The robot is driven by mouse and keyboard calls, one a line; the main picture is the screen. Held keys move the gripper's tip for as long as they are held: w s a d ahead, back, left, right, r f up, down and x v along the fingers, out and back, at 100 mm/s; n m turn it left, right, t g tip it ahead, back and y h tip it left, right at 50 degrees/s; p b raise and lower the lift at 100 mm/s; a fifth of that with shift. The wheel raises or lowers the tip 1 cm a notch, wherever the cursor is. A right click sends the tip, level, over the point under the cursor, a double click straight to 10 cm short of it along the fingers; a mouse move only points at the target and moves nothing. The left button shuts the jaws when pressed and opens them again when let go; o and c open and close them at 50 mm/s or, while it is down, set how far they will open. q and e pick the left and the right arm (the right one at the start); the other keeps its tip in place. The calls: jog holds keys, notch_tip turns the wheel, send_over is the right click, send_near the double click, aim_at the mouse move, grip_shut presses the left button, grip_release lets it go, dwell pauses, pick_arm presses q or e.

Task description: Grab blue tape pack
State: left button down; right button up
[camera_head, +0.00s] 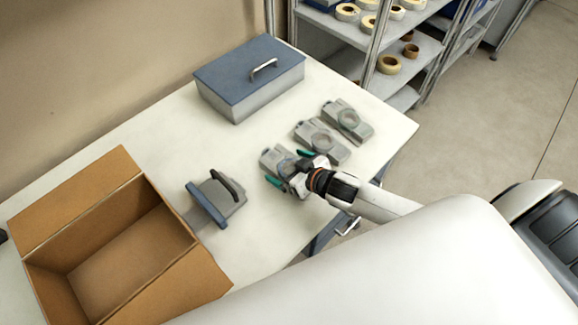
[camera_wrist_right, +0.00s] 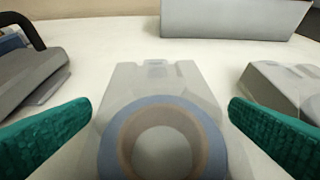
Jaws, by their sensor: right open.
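The blue tape pack is a grey, partly see-through pack with a blue tape ring (camera_wrist_right: 165,108). In the head view, this pack (camera_head: 271,157) lies nearest the cardboard box in a row of similar packs, partly hidden by my right gripper (camera_head: 290,168). My right gripper's green fingers are open, one on each side of the pack in the right wrist view (camera_wrist_right: 160,118). Gaps show between the fingertips and the tape ring. Two more grey packs (camera_head: 317,138) (camera_head: 348,119) lie farther along the row. My left gripper is not in view.
An open cardboard box (camera_head: 75,215) stands at the table's left. A grey tape dispenser (camera_head: 222,190) with a blue edge and black handle lies between the box and packs. A blue-lidded metal box (camera_head: 245,70) stands behind. A shelf (camera_head: 340,60) holds tape rolls.

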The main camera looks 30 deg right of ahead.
jog(key=shift+w+a+f, duration=0.15)
jog(key=shift+w, duration=0.1)
jog(key=c, duration=1.1)
